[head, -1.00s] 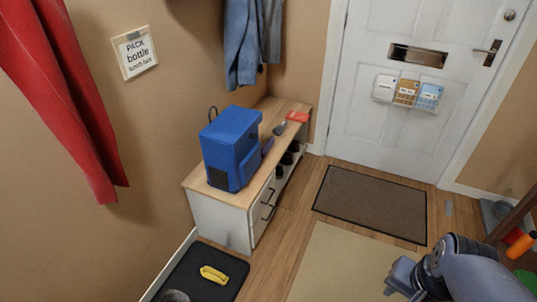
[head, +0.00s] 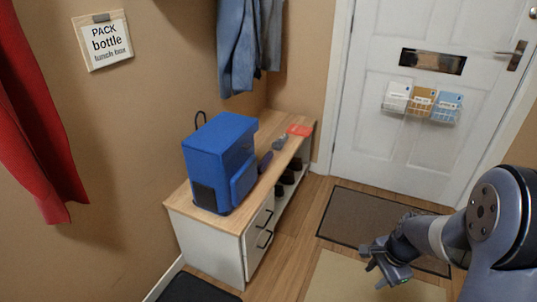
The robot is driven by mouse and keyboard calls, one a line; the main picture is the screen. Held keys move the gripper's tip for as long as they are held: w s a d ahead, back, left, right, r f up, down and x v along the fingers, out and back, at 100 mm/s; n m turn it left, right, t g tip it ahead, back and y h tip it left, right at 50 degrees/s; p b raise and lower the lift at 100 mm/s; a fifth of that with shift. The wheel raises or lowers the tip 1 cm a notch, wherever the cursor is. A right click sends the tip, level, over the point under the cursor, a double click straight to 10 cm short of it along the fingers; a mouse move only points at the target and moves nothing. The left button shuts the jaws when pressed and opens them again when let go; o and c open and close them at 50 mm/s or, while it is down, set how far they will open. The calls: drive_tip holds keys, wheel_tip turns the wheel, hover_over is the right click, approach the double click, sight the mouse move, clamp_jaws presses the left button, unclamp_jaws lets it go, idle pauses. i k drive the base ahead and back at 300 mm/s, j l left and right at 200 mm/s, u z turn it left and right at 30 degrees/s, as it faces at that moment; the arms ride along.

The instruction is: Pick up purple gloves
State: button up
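A small purple item (head: 265,161), which may be the purple gloves, lies on the wooden top of the white bench in the head view. It sits just right of the blue backpack, which hides part of it. My gripper (head: 378,268) is at the lower right, over the floor mats, well apart from the bench. I see no object in it. Its fingers are small and angled, so I cannot tell how far apart they are.
The blue backpack (head: 217,160) stands on the bench (head: 235,228). A grey-blue item (head: 280,142) and a red item (head: 299,130) lie farther back. Jackets (head: 240,45) hang above. A dark doormat (head: 350,217) and pale rug (head: 335,282) cover floor before the white door (head: 420,150).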

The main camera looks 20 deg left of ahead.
sight(267, 157)
drive_tip(key=i+j, duration=0.2)
drive_tip(key=i, duration=0.35)
drive_tip(key=i+j, duration=0.2)
drive_tip(key=i, duration=0.35)
drive_tip(key=i+j, duration=0.2)
drive_tip(key=i, duration=0.35)
drive_tip(key=i+j+u, duration=0.1)
drive_tip(key=i+u, duration=0.35)
drive_tip(key=i+l+u, duration=0.1)
drive_tip(key=i+u, duration=0.4)
drive_tip(key=u, duration=0.9)
